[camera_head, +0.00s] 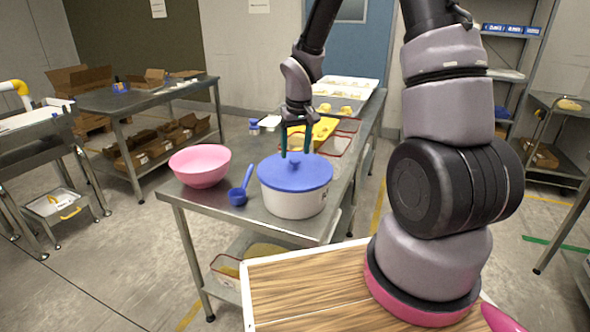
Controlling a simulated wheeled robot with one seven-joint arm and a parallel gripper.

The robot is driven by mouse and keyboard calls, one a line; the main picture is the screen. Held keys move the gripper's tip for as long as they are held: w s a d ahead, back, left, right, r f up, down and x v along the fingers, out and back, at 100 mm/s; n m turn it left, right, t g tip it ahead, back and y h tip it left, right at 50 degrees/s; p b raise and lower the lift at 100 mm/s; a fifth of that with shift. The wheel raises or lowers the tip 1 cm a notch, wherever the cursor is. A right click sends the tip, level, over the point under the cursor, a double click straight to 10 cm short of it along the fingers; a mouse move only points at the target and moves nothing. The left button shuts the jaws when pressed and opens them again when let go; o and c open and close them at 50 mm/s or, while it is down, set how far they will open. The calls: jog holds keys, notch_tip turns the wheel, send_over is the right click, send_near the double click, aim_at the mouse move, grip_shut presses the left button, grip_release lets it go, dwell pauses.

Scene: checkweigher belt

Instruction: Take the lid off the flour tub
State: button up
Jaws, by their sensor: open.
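The flour tub (295,205) is a white round tub at the near end of the steel table. Its blue lid (270,174) sits on top, with a small raised knob (295,157) at its middle. My gripper (297,148) points down just over the lid, its fingers apart on either side of the knob. From this view I cannot tell whether the fingers touch the knob or the lid.
A pink bowl (200,166) and a blue scoop (239,193) stand left of the tub on the steel table (262,226). Another steel table (150,98) stands at the left.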

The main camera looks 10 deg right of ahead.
aim_at(295, 159)
jog(key=f, duration=0.3)
jog(key=shift+w+f, duration=0.1)
jog(key=shift+w, duration=0.2)
grip_shut()
